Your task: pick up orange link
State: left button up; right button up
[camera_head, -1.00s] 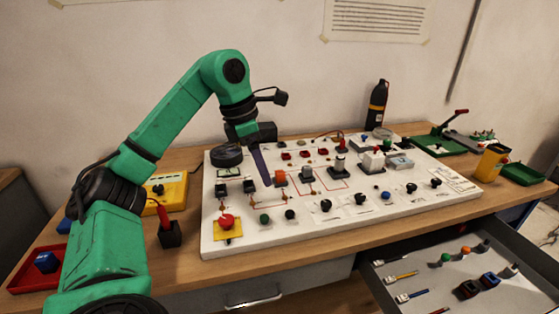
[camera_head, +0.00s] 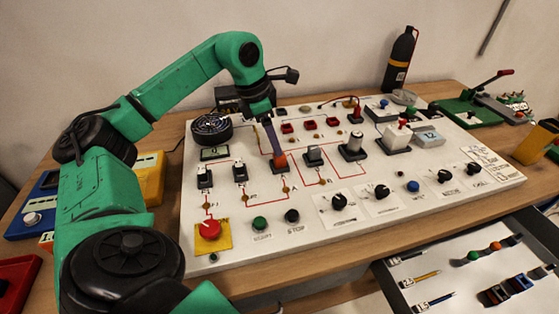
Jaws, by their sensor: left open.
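The orange link (camera_head: 279,162) is a small orange block upright on the white panel board (camera_head: 310,275), among red printed lines. My left gripper (camera_head: 272,143) reaches down over it from behind, with a dark purplish finger at the link's upper part. The jaws are open. The finger covers some of the link's top, and I cannot tell whether it touches. My right gripper is not in view.
A dark plug block (camera_head: 313,156) and a grey-topped post (camera_head: 353,147) stand right of the link. Black switches (camera_head: 240,172) stand to its left, a round black fan (camera_head: 211,129) behind left. An open drawer (camera_head: 440,262) with small parts lies front right.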

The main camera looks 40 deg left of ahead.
aim_at(280, 161)
pick_arm(q)
jog(key=x, duration=0.4)
jog(key=shift+s+d+f+p, duration=0.1)
jog(key=shift+d+f+p, duration=0.15)
jog(key=shift+f, duration=0.2)
jog(key=c, duration=1.1)
grip_shut()
jog(key=shift+r, duration=0.15)
